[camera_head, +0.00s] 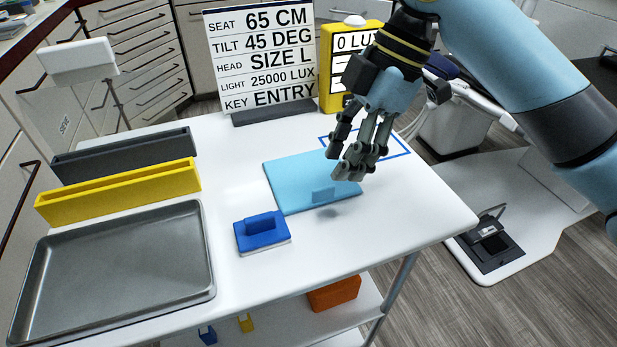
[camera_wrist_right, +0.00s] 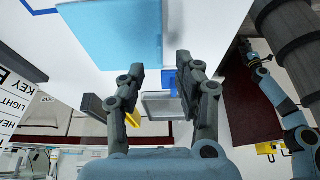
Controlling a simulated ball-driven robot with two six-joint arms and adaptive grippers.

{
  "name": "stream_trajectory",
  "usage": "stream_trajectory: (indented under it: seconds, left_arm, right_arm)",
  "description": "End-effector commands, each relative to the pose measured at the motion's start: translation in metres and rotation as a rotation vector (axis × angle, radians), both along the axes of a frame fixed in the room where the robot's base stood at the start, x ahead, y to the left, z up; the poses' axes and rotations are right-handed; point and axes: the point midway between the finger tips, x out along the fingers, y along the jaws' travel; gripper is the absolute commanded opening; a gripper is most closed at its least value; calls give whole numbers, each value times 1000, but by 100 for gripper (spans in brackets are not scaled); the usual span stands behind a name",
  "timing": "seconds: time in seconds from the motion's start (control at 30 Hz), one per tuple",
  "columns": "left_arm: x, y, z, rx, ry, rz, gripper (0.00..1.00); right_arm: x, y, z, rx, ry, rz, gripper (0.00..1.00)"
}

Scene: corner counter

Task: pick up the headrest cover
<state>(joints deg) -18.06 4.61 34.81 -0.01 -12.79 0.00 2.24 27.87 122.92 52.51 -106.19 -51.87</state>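The headrest cover appears to be the flat light-blue sheet (camera_head: 290,185) on the white table, with a small upright tab (camera_head: 323,195) near its front edge. My right gripper (camera_head: 357,168) hangs above the sheet's right part, apart from it, fingers pointing down. In the right wrist view the sheet (camera_wrist_right: 120,30) lies beyond the fingers. The right gripper (camera_wrist_right: 163,70) shows two spread fingers with nothing between them. What looks like my left gripper (camera_wrist_right: 247,52) shows small and dark at the right of the wrist view; its finger state is unclear.
A blue block with a raised handle (camera_head: 262,232) sits in front of the sheet. A metal tray (camera_head: 115,270), a yellow trough (camera_head: 120,193) and a dark grey trough (camera_head: 125,153) are at left. A sign board (camera_head: 262,65) and yellow display (camera_head: 335,70) stand behind. Bare table lies front right.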

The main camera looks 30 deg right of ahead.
Motion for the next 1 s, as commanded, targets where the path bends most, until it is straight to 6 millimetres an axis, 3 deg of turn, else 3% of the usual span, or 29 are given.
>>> stream_trajectory:
  seconds: [0.17, 0.4, 0.67, 0.93, 1.0]
  left_arm:
    - [4, 0, -5, 0, -8, -1, 40]
    - [30, 0, -13, 0, -45, -2, 40]
    - [22, 0, -13, -1, -34, -2, 40]
    - [14, 0, -14, -1, -20, -2, 40]
    - [14, 0, -14, -1, -20, -1, 40]
  right_arm:
    - [2, 9, -16, 4, 2, -1, 34]
    - [5, 23, -47, 0, 2, -1, 34]
    - [6, 24, -50, -2, 0, 0, 34]
    - [6, 24, -50, -2, 0, -1, 2]
    - [6, 24, -50, -2, 0, -1, 0]
